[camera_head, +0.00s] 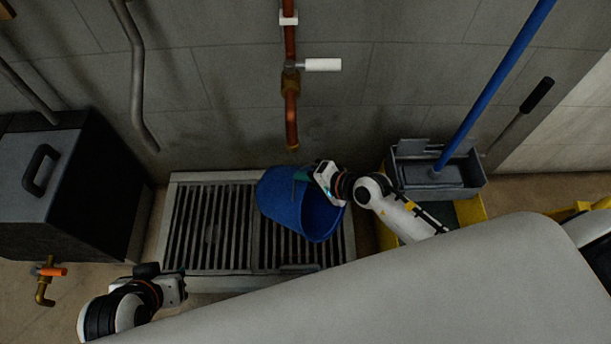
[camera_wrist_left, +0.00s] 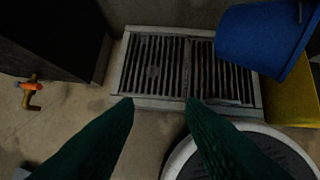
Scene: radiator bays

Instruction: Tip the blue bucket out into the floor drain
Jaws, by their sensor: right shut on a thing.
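The blue bucket (camera_head: 279,203) hangs over the right part of the floor drain (camera_head: 177,178). It is tilted, its open mouth turned toward the lower right in the head view. No water shows in the visible part. My right gripper (camera_head: 304,176) is shut on the bucket at its upper right side; whether it holds rim or handle is unclear. The bucket also shows in the left wrist view (camera_wrist_left: 262,38), right of the drain grate (camera_wrist_left: 150,102). My left gripper (camera_head: 182,284) is near the drain's front left corner, its green fingers apart and empty in the left wrist view (camera_wrist_left: 160,101).
A copper pipe (camera_head: 291,120) with a white-handled valve comes down the wall behind the drain. A dark cabinet (camera_head: 90,190) with an orange-handled tap (camera_head: 48,272) stands left. A yellow mop bucket (camera_head: 470,210) with a grey wringer (camera_head: 436,172) and blue-handled mop (camera_head: 495,85) stands right.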

